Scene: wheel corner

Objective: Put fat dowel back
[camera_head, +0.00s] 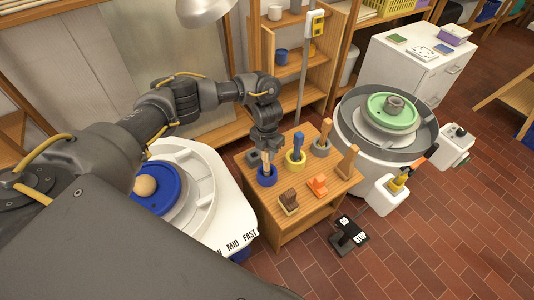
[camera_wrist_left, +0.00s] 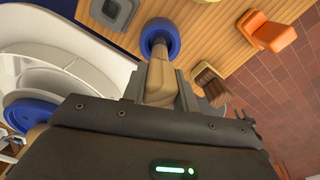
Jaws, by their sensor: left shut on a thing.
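My left gripper (camera_head: 265,158) reaches down over the small wooden table. It is shut on the fat dowel (camera_head: 267,169), a light wooden peg. In the left wrist view the dowel (camera_wrist_left: 159,78) stands between the fingers of my left gripper (camera_wrist_left: 160,95). Its far end is at a round blue holder (camera_head: 267,178), which also shows in the left wrist view (camera_wrist_left: 160,32). The dowel's end looks inside the holder's ring, but I cannot tell how deep. My right gripper is not in view.
A potter's wheel (camera_head: 215,215) is left, another (camera_head: 385,120) right.

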